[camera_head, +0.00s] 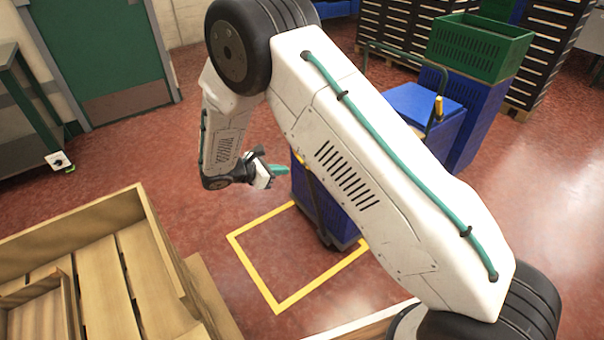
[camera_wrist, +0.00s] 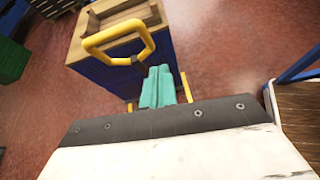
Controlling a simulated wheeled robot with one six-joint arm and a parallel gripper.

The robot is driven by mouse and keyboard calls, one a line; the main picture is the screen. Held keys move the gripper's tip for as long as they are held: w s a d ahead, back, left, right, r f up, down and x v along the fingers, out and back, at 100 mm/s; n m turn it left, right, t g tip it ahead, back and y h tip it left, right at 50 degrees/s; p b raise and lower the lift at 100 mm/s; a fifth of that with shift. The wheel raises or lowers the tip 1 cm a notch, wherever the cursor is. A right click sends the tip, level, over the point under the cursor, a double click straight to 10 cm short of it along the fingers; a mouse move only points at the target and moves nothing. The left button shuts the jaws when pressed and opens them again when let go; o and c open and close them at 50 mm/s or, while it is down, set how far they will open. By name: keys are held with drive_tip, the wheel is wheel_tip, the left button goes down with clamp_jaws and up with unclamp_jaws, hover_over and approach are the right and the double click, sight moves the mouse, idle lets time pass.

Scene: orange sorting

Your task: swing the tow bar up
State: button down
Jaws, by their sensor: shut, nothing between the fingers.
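The tow bar has a yellow loop handle (camera_wrist: 118,42) and a short dark shaft, seen in the wrist view in front of a blue cart with a wooden top (camera_wrist: 110,78). My gripper (camera_wrist: 159,72) has teal fingers, shut and empty, just right of the loop and beside the shaft. The fingers hide the lower part of the bar. I cannot tell whether they touch it. In the head view my gripper (camera_head: 276,170) is at the left side of the blue cart (camera_head: 340,222), near a yellow piece at its upper edge. My arm hides much of the cart.
A yellow square (camera_head: 279,307) is marked on the red floor around the cart. A wooden crate (camera_head: 165,240) stands at lower left. Another blue trolley (camera_head: 425,95) and a green crate (camera_head: 480,45) stand behind. The floor left of the cart is clear.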

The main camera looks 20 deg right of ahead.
wheel_tip(320, 180, down, 6)
drive_tip(key=a+n+t, duration=0.1)
drive_tip(key=a+n, duration=0.2)
drive_tip(key=w+r+x, duration=0.1)
drive_tip(key=r+x, duration=0.1)
drive_tip(key=x, duration=1.1)
drive_tip(key=shift+w+d+t, duration=0.3)
drive_tip(key=shift+w+d, duration=0.15)
drive_tip(key=shift+d, duration=0.1)
drive_tip(key=shift+r, duration=0.15)
